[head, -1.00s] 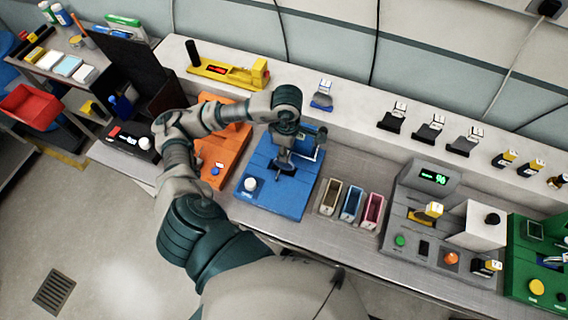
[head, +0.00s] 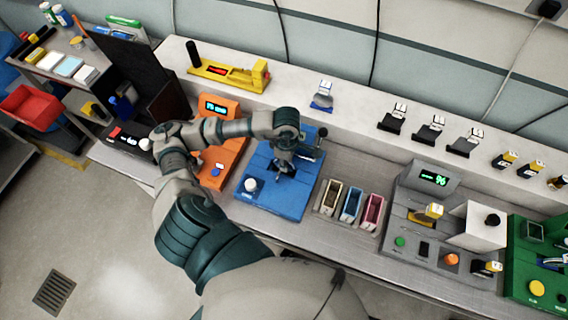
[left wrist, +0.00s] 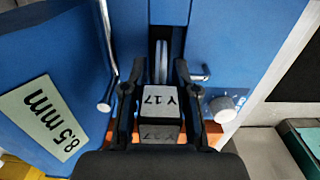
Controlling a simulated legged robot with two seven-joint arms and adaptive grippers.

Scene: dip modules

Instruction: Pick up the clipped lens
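The clipped lens (left wrist: 159,101) shows in the left wrist view as a grey block marked "Y 17", with a thin pale disc edge beyond it at a slot in the blue station (left wrist: 225,50). My left gripper (left wrist: 158,75) has one black finger close against each side of the block and appears shut on it. In the head view my left gripper (head: 284,166) is over the middle of the blue station (head: 272,205), and the lens is largely hidden there by the gripper. My right gripper is not in view.
The orange station (head: 213,170) stands to the left. Three small bins, the blue one (head: 351,205) in the middle, and a grey station (head: 400,222) stand to the right. A black-knobbed lever (head: 321,131) rises at the blue station's back. Several clipped pieces stand along the back ledge.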

